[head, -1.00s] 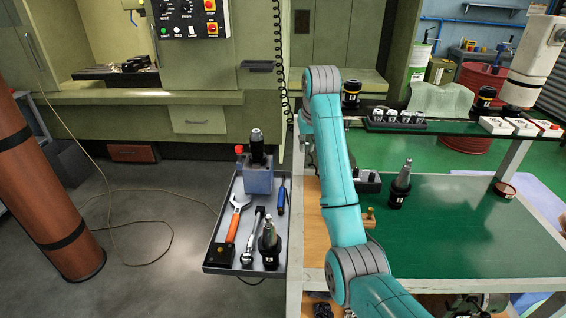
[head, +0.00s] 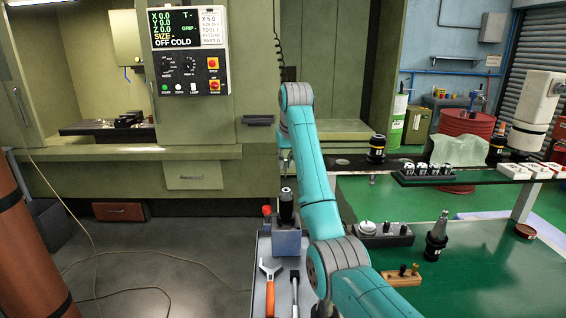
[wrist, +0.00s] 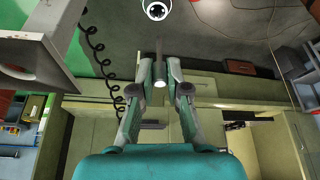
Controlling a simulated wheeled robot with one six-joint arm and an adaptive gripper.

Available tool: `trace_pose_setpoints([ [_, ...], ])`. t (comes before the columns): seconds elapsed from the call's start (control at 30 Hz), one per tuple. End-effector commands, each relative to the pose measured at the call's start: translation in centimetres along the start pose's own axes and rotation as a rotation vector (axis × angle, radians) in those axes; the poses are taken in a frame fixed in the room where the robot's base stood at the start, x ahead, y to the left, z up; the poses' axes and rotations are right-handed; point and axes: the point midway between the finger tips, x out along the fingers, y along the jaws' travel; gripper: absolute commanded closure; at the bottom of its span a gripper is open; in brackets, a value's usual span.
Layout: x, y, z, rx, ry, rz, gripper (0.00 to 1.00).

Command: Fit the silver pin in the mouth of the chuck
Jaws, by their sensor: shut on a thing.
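In the wrist view my gripper (wrist: 160,70) is shut on the silver pin (wrist: 160,85), which sits between the two fingertips with its bright round end towards the camera. In the head view my gripper and the pin are hidden by my teal arm. A black upright holder, likely the chuck (head: 286,204), stands in a blue-grey block (head: 286,242) on the cart, just left of my arm. A round white-rimmed piece with a dark centre (wrist: 156,9) shows at the top edge of the wrist view, apart from the pin; I cannot tell whether it is the chuck's mouth.
An orange-handled wrench (head: 270,285) lies on the cart tray before the block. To the right, a green bench (head: 490,275) carries a tapered tool holder (head: 437,238) and a wooden block (head: 402,278). A raised shelf (head: 350,165) holds more tooling. The green machine stands behind.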

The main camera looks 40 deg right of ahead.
Motion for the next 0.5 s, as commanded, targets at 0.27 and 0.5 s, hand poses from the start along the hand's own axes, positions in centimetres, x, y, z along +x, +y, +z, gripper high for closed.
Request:
trace_pose_setpoints([
  [0.27, 1.4, -0.1, 0.6, -0.001, -0.002, 0.0, 1.0],
  [0.5, 2.7, -0.1, 1.1, -0.001, 0.0, 0.0, 1.0],
])
